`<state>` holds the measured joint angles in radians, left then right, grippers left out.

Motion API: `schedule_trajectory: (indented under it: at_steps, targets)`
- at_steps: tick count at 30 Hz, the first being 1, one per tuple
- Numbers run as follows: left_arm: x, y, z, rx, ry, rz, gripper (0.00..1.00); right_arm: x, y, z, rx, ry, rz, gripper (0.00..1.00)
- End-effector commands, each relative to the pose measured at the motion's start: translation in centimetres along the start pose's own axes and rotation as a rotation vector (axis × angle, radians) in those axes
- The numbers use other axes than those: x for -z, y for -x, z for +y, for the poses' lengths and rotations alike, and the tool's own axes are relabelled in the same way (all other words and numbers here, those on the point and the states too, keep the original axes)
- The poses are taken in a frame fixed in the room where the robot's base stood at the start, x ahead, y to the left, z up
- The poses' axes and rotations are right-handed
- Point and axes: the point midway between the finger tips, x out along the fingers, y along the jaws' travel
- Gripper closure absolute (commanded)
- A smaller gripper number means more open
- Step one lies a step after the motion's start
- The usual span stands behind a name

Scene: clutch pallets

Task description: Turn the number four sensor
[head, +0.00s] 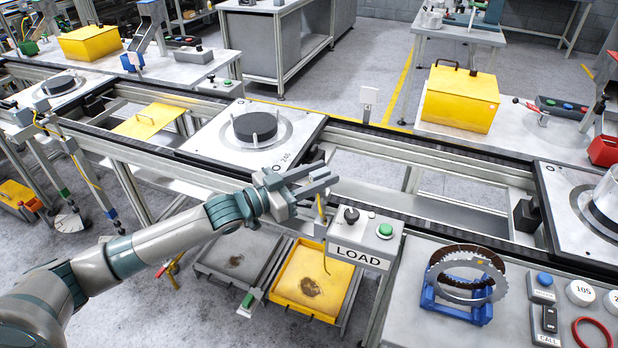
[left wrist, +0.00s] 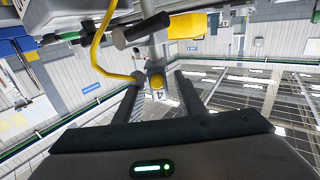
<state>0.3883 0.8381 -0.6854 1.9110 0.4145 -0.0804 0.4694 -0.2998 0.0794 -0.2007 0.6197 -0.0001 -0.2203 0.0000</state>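My left gripper (head: 322,178) is open, reaching past the left side of the LOAD box (head: 358,255) in the head view. In the left wrist view the open fingers of my left gripper (left wrist: 158,92) stand on either side of the number four sensor (left wrist: 157,80), a pale part with a yellow end and a "4" label. I cannot tell whether either finger touches it. A yellow cable (left wrist: 97,48) curves to the sensor; a yellow cable (head: 322,208) also shows below the gripper in the head view. My right gripper is not in view.
A conveyor carries a pallet with a dark disc (head: 255,127) beyond the gripper. Yellow and grey trays (head: 345,270) lie below. A blue stand with metal rings (head: 455,302) is on the right bench. A yellow box (head: 460,98) stands on the far bench.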

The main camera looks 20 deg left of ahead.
Motion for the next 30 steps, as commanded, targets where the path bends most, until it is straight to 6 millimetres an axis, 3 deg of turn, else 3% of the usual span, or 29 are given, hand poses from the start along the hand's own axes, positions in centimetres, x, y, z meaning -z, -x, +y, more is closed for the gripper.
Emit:
schedule_trajectory:
  at_steps: [8, 18, 30]
  targets:
    - [-0.3, 1.7, -0.1, 0.001, 0.001, -0.001, 0.64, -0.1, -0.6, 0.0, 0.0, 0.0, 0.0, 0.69]
    - [-0.5, 6.8, 0.0, 0.001, 0.0, -0.004, 0.64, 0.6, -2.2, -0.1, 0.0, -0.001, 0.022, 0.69]
    - [-0.3, 12.1, 0.0, 0.0, 0.001, -0.003, 0.64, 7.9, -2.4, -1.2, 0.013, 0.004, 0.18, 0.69]
